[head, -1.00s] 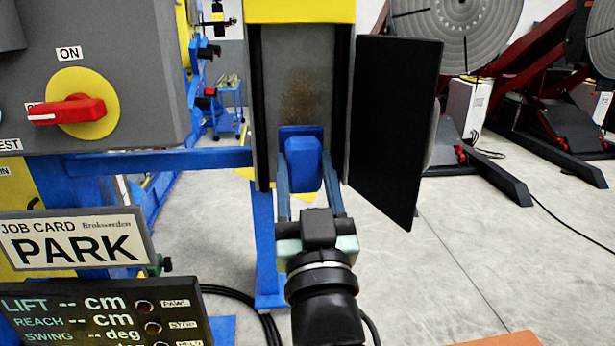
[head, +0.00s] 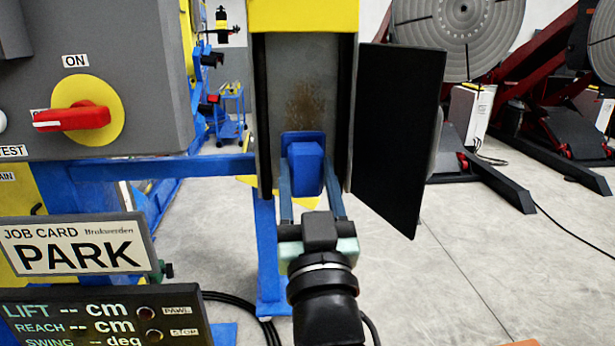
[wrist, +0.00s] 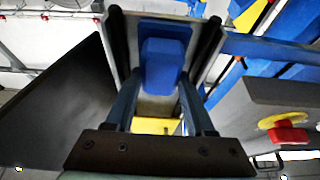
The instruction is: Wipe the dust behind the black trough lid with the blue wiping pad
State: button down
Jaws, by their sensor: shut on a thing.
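My gripper (head: 313,190) is shut on the blue wiping pad (head: 305,168), which it holds upright by its raised block in the mouth of the grey trough. The pad also shows in the wrist view (wrist: 162,63) between the two fingers. The black trough lid (head: 400,140) stands swung open to the right of the trough; in the wrist view it is at the left (wrist: 62,105). A brown patch of dust (head: 306,100) lies on the trough's grey back plate (head: 325,60), just above the pad. Whether the pad touches the plate I cannot tell.
A grey control box with a red switch (head: 72,117) and the job card sign "PARK" (head: 80,246) stand close on the left. A display panel (head: 100,315) is below. A yellow cover (head: 303,15) tops the trough. Open floor lies to the right.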

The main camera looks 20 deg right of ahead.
jog(key=shift+w+r, duration=0.1)
jog(key=shift+w+r+p, duration=0.1)
jog(key=shift+r+p, duration=4)
jog(key=shift+r, duration=1.55)
jog(key=shift+f+b, duration=5.35)
jog(key=shift+f, duration=0.5)
jog(key=shift+r, duration=0.1)
jog(key=s+a, duration=0.1)
jog(key=s, duration=0.5)
jog(key=shift+a, duration=0.3)
